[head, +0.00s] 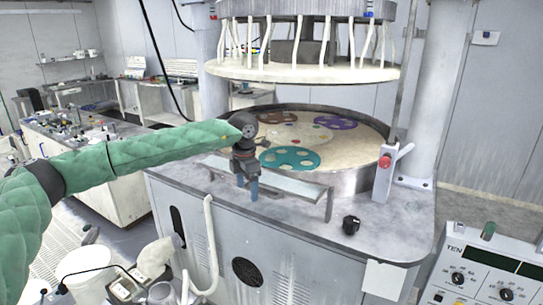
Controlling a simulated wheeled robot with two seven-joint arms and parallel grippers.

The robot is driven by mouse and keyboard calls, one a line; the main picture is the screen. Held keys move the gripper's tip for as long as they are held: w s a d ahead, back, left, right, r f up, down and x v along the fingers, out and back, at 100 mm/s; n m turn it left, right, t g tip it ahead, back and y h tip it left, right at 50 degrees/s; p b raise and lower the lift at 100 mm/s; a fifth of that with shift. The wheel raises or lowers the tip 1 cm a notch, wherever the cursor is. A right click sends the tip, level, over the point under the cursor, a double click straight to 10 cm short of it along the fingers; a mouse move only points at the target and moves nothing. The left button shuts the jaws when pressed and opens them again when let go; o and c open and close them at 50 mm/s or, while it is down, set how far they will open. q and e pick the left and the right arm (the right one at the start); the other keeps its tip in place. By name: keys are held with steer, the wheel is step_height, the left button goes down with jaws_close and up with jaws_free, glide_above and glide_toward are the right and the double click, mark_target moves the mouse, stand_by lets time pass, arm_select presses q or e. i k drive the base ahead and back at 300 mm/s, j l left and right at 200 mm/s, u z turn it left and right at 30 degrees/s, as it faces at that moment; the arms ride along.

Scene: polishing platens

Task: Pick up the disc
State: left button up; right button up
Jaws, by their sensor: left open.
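A teal disc with several round holes (301,154) lies flat at the near side of the round cream platen (355,143). A purple holed disc (335,123) and a brown holed disc (276,117) lie farther back on the same platen. I cannot tell which one the task means. My left gripper (247,190) comes in from the left on a green-sleeved arm. It points down with its blue fingers apart and empty, in front of and left of the teal disc, by the front of the machine. It is not touching any disc. My right gripper is not in view.
A raised upper plate (310,73) with hanging hoses is above the platen. A metal rim (362,182) surrounds the platen. A small metal shelf (285,187) stands before it. A red knob (384,162) and black knob (351,225) are at the right. A control panel (490,265) is lower right.

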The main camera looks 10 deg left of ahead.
mark_target(269, 157)
steer(key=i, duration=1.35)
